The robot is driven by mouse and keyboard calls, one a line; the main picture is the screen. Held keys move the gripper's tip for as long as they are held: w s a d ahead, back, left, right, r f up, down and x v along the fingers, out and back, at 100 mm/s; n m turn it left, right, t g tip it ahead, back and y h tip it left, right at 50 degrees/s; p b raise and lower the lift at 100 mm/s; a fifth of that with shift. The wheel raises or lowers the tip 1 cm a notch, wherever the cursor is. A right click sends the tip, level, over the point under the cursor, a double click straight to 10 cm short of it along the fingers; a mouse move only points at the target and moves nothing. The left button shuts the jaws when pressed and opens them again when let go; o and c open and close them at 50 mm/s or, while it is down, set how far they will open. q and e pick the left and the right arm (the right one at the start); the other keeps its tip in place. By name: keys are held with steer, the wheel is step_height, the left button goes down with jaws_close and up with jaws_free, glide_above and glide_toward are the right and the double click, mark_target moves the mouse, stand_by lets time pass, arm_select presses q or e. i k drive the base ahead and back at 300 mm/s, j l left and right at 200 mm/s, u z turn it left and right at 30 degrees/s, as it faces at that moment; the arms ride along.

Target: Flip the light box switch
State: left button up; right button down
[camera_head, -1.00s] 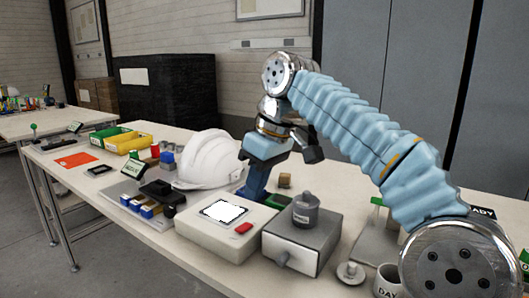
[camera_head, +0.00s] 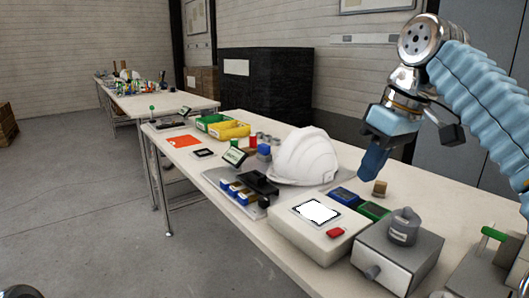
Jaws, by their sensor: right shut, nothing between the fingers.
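The light box (camera_head: 288,230) is a low white box on the near part of the table, with a bright white panel (camera_head: 316,211) framed in black on its top. Its red switch (camera_head: 335,232) sits at the panel's near right corner. My right gripper (camera_head: 373,166) is shut and empty, pointing down. It hangs behind and to the right of the light box, apart from the switch, near the blue tray.
A white helmet shell (camera_head: 304,158) stands behind the light box. A grey box (camera_head: 399,254) with a round grey weight (camera_head: 404,227) on top is close at its right. Blue (camera_head: 343,196) and green (camera_head: 374,211) trays lie behind. Open floor is at left.

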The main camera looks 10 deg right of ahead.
mark_target(333, 233)
steer(key=k+j, duration=0.8)
steer(key=j, duration=0.1)
